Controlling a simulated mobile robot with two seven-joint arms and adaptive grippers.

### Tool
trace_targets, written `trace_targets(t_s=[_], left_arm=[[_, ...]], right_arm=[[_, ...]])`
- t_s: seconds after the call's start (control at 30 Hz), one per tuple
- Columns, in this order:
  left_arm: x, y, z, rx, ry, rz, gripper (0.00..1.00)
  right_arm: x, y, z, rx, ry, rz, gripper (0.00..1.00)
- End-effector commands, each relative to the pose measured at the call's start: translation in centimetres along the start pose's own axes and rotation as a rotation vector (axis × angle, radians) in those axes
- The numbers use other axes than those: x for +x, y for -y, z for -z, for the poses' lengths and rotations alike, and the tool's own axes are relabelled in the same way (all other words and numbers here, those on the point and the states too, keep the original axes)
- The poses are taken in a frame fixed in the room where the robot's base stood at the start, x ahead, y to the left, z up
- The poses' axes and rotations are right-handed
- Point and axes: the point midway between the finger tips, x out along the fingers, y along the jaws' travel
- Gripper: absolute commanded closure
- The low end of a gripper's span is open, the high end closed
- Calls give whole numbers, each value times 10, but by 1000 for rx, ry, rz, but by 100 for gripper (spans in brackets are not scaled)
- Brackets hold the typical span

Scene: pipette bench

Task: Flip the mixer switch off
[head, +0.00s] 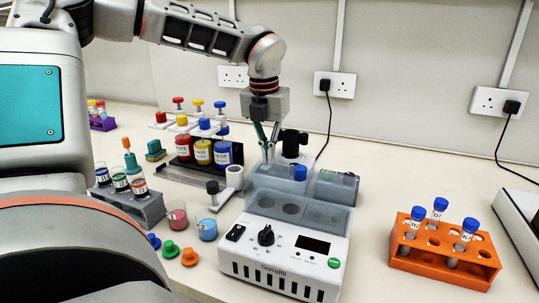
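A white bench device (285,258) with a grey see-through lid stands in front of me; I cannot tell for sure that it is the mixer. The switch position is too small to tell. Behind it, partly hidden, stands a unit with a black top (291,139). My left gripper (268,153) points down above the back of the white device, fingers converging and apparently shut, with nothing seen between them. My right gripper is not in view.
An orange rack (444,262) with blue-capped tubes stands at right. Left of the device are small beakers (207,229), coloured caps (169,249), a grey vial rack (148,209) and colored bottles (203,152). Wall sockets (335,85) with cables are behind. Bench between device and orange rack is clear.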

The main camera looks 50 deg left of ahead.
Motion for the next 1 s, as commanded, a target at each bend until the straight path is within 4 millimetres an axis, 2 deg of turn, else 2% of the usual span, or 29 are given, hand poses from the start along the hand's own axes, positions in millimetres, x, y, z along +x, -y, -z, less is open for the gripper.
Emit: trace_targets(t_s=[0.03, 0.4, 0.87, 1.0], left_arm=[[6, -2, 3, -1, -11, -7, 100], [4, -2, 19, -3, -21, -7, 100], [4, -2, 19, -3, -20, -7, 100], [-31, -12, 23, -8, -5, -2, 100]], right_arm=[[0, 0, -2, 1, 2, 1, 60], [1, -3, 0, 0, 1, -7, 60], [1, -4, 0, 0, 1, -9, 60], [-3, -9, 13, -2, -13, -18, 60]])
